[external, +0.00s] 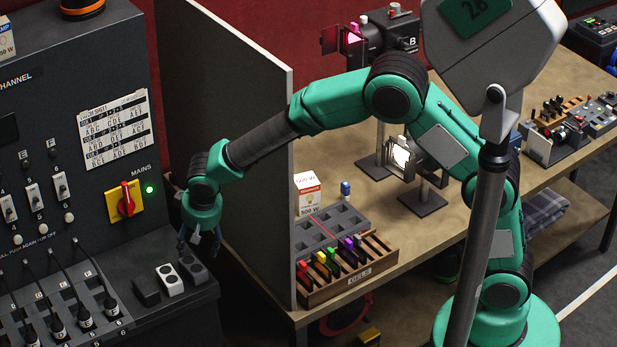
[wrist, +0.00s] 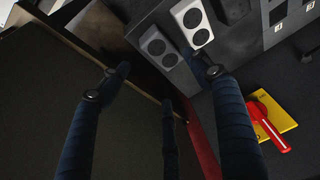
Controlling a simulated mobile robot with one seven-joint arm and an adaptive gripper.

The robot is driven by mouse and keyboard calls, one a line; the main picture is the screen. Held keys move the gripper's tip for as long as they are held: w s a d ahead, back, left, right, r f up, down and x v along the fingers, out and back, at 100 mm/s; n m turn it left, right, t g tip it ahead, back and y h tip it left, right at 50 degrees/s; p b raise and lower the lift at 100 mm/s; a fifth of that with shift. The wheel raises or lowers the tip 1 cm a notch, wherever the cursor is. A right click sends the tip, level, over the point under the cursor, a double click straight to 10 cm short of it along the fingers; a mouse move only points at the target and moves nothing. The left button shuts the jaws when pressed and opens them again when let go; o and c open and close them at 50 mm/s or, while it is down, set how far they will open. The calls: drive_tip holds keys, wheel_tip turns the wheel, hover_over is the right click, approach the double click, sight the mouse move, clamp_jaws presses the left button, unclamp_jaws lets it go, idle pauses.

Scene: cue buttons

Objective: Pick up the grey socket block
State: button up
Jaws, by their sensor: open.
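The grey socket block (external: 193,270) lies at the right end of a row of three blocks on the dark console ledge. It has round sockets on top and also shows in the wrist view (wrist: 156,47), beyond and between my spread fingers. A white socket block (external: 170,279) sits beside it, also in the wrist view (wrist: 192,22), and a black block (external: 146,291) lies further left. My gripper (external: 190,246) is open and empty, pointing down above the grey block. In the wrist view its fingers (wrist: 156,76) appear apart from the block; the exact gap cannot be told.
The console's yellow and red mains switch (external: 124,201) is left of my gripper. A tall dark partition (external: 225,120) stands to the right. Plugged cables (external: 70,290) fill the console's lower left. Beyond the partition is a table with a gel rack (external: 350,275).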

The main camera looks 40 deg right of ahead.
hover_over(196, 262)
drive_tip(key=s, duration=0.2)
drive_tip(key=shift+a+f, duration=0.15)
drive_tip(key=shift+f, duration=2)
drive_tip(key=shift+x, duration=2.6)
drive_tip(key=c, duration=1)
drive_tip(key=shift+r, duration=0.15)
drive_tip(key=shift+c, duration=0.3)
